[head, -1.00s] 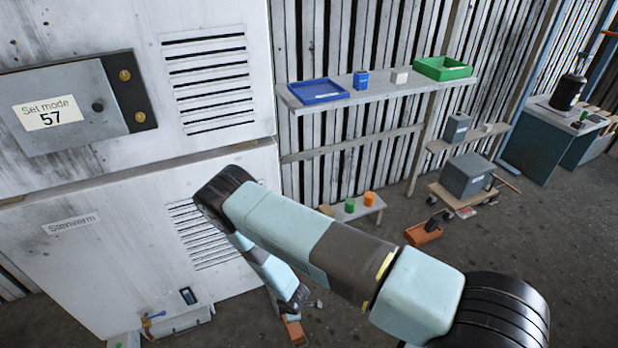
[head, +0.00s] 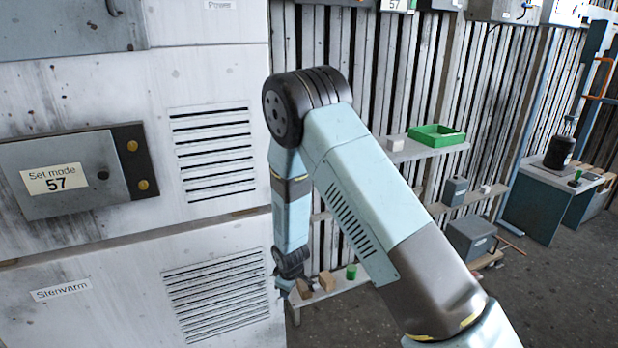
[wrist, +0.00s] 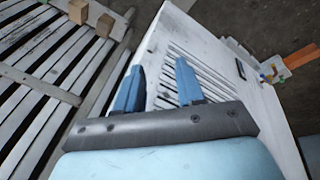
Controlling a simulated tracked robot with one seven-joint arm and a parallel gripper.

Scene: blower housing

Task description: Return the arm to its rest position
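My arm, light blue and dark grey, crosses the head view with its elbow raised high, and its forearm hangs down in front of the slatted wall, close to the right edge of the white cabinet (head: 100,280). My gripper (wrist: 158,82) shows in the wrist view with its two blue fingers spread apart and nothing between them. Beyond the fingers is the vented face of the cabinet, which also shows in the wrist view (wrist: 240,100). In the head view the gripper's end is small and dark below the wrist, and its fingers are hard to make out.
A panel (head: 70,180) reading "Set mode 57" is on the cabinet at left. A wall shelf behind my arm holds a green tray (head: 436,136). A low bench (head: 340,283) with small blocks stands beside the wrist. A workbench (head: 540,205) stands far right, with open floor before it.

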